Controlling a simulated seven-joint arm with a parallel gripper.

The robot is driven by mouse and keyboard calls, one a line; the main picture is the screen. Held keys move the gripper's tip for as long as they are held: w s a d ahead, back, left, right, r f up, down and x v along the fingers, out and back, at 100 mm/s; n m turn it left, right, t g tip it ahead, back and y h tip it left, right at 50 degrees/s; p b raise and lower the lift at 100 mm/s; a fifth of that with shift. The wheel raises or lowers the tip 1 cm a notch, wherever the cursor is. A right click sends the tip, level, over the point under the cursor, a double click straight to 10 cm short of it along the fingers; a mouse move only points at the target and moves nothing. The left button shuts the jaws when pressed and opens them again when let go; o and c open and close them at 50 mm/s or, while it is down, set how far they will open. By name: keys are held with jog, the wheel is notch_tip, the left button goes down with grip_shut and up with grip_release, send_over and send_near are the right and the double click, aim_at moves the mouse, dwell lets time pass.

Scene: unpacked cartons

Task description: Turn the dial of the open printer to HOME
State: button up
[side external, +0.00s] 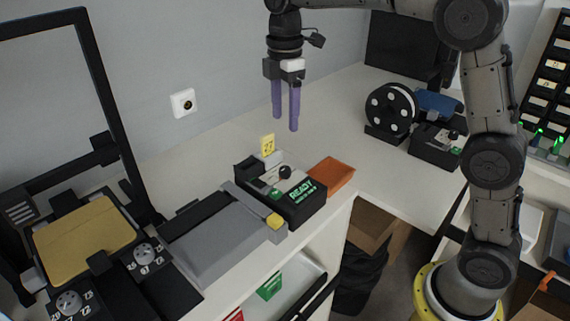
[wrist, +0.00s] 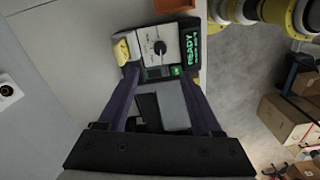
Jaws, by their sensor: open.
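A black printer (side external: 310,210) with a lit green READY screen stands on the white counter; it also shows in the wrist view (wrist: 198,65). On its pale top panel is a round black dial (side external: 285,171), also in the wrist view (wrist: 160,47). The markings around the dial are too small to read, so I cannot tell its setting. My gripper (side external: 286,123), with two purple fingers, points down above and behind the printer.
A grey flat box (side external: 215,240) and a black-framed machine (side external: 100,295) stand left. A spool (side external: 391,108) and second black device (side external: 432,148) stand at the back right.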

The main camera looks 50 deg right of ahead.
aim_at(285, 168)
notch_tip(285, 168, down, 14)
jog(key=shift+r, duration=0.15)
dwell(0.3)
jog(key=shift+c, duration=0.2)
grip_shut()
